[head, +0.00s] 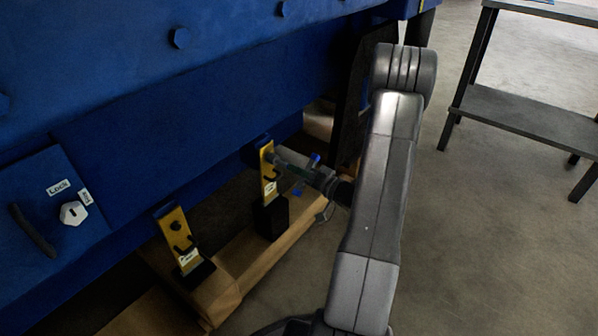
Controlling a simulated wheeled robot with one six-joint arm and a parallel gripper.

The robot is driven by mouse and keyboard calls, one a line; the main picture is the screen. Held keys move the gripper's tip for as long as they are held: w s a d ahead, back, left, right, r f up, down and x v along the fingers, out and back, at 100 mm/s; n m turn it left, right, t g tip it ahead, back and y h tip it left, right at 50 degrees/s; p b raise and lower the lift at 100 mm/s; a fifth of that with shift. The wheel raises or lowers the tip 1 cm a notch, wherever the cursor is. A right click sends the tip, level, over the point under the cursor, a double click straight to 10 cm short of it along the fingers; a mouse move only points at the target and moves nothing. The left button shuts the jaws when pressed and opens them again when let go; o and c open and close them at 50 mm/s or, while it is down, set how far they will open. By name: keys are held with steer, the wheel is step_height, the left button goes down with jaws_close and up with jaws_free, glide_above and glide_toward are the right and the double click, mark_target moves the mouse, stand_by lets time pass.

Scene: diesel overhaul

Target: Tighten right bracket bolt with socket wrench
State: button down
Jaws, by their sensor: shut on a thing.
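The right bracket (268,172) is a yellow upright plate with a dark base, fixed below the blue engine body. My gripper (312,176) is just right of this bracket, partly hidden behind my grey arm. It is shut on the socket wrench (288,156), a grey-green tool whose tip points left at the bracket's upper part. The tip appears to meet the bolt there; the bolt itself is hidden, and I cannot tell how well it is seated. A second yellow bracket (173,228) stands to the left, with a dark bolt head (176,226) showing on it.
A blue panel with Lock labels, a white knob (73,212) and a dark handle (31,230) is at the left. Wooden beams (225,287) lie under the brackets. A dark shelf table (530,118) stands at the upper right. The concrete floor is clear at the right.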

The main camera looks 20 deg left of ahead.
steer(key=shift+v, duration=1.7)
steer(key=shift+v, duration=3)
